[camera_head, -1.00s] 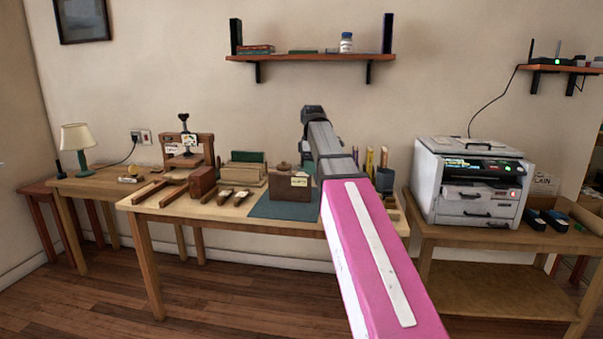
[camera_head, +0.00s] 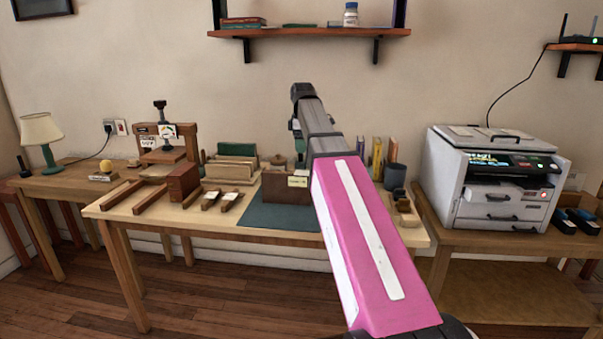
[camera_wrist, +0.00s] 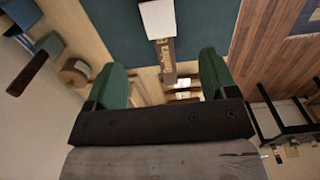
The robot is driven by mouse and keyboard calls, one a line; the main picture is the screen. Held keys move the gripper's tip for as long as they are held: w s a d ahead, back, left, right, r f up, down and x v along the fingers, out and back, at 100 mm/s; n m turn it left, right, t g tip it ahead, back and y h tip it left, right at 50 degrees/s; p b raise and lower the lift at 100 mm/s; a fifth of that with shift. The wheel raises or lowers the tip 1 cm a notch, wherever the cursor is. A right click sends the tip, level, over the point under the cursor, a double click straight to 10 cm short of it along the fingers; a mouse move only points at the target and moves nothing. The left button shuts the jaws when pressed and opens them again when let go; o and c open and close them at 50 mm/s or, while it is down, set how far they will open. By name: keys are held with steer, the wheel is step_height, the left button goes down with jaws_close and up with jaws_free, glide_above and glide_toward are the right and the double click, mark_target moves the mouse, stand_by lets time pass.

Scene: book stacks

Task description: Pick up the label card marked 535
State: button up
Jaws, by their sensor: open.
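No card in view can be read as 535. In the head view a small pale label card (camera_head: 298,182) is on the front of a brown box-like block (camera_head: 282,190) on the blue-green mat (camera_head: 262,217); its print is too small to read. In the wrist view a blank-looking white card (camera_wrist: 158,18) sits at the end of a narrow brown piece with gold lettering (camera_wrist: 166,55). My gripper (camera_wrist: 163,75) is open, its two green fingers apart with nothing held between them. In the head view my arm hides part of the mat and table.
A printer (camera_head: 495,180) stands at right. A shelf (camera_head: 310,33) hangs above. The floor in front is clear.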

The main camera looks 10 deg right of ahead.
mark_target(302, 172)
steer(key=shift+f, duration=4.7)
steer(key=shift+f, duration=0.25)
steer(key=c, duration=1.1)
